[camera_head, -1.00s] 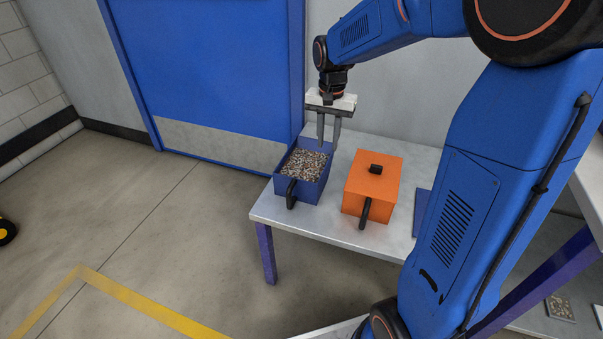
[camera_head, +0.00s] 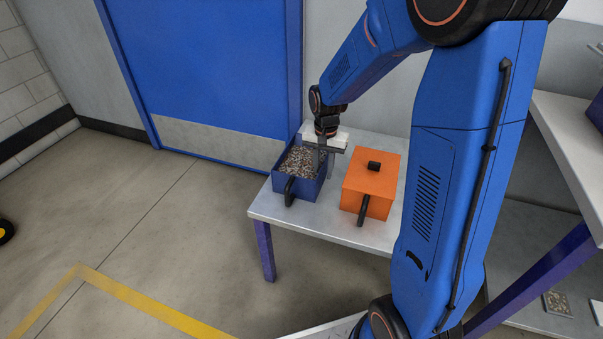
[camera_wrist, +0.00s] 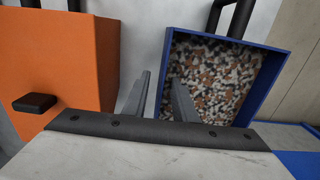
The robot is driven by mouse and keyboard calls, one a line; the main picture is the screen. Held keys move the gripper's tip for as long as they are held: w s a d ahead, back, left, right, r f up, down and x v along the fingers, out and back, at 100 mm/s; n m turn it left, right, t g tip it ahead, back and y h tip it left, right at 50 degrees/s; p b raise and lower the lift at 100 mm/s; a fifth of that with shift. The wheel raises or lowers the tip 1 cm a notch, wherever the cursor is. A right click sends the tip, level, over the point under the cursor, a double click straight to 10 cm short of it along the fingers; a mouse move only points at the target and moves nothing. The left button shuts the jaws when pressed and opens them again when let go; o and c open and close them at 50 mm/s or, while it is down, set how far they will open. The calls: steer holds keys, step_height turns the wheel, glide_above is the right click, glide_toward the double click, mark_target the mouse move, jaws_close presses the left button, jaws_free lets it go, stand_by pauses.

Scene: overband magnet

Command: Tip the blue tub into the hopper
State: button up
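The blue tub (camera_head: 283,185) stands upright on the table, filled with mixed brown, white and grey bits, with a black handle (camera_head: 290,191) on its front. It also shows in the wrist view (camera_wrist: 262,95). My gripper (camera_head: 322,168) points down at the tub's right wall, the one facing the orange box. In the wrist view my gripper's fingers (camera_wrist: 160,98) are apart, one over the contents and one outside the tub, with the wall between them. I cannot tell whether they touch the wall. I cannot make out a hopper.
An orange lidded box (camera_head: 372,180) with a black knob and handle stands just right of the tub on the grey table (camera_head: 330,228). A blue door (camera_head: 205,75) is behind. Open floor (camera_head: 170,235) lies left of the table.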

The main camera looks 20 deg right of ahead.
mark_target(322, 176)
steer(key=shift+w+f, duration=0.1)
steer(key=shift+f, duration=1.6)
jaws_close()
